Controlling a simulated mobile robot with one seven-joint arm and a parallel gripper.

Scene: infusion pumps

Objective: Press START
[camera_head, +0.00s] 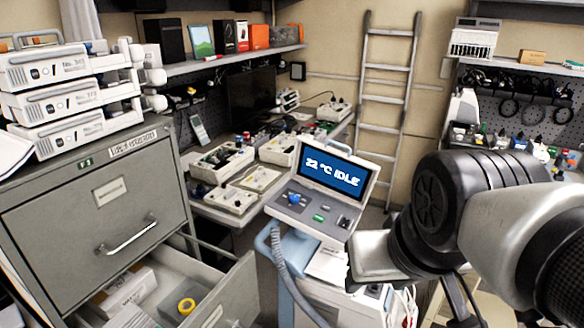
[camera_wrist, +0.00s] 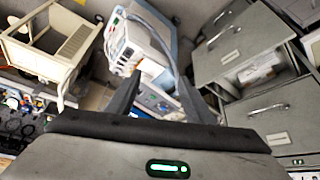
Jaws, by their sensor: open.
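A grey console (camera_head: 318,200) with a tilted-up screen (camera_head: 337,176) reading "22 °C IDLE" stands on a cart in the middle of the head view. Its panel carries a blue knob (camera_head: 294,198), a green button (camera_head: 318,217) and a dark control (camera_head: 344,222) at the right. No START label is readable. My gripper (camera_wrist: 158,85) is open and empty in the wrist view, with its two dark fingers apart. Part of a bluish panel shows between the fingers, probably the console. In the head view my arm is right of the console, and the fingertips cannot be made out.
A filing cabinet (camera_head: 88,205) with an open lower drawer (camera_head: 215,298) stands at the left, with stacked white pumps (camera_head: 55,98) on top. A bench with devices (camera_head: 222,163) lies behind the console. A ladder (camera_head: 385,95) leans on the back wall.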

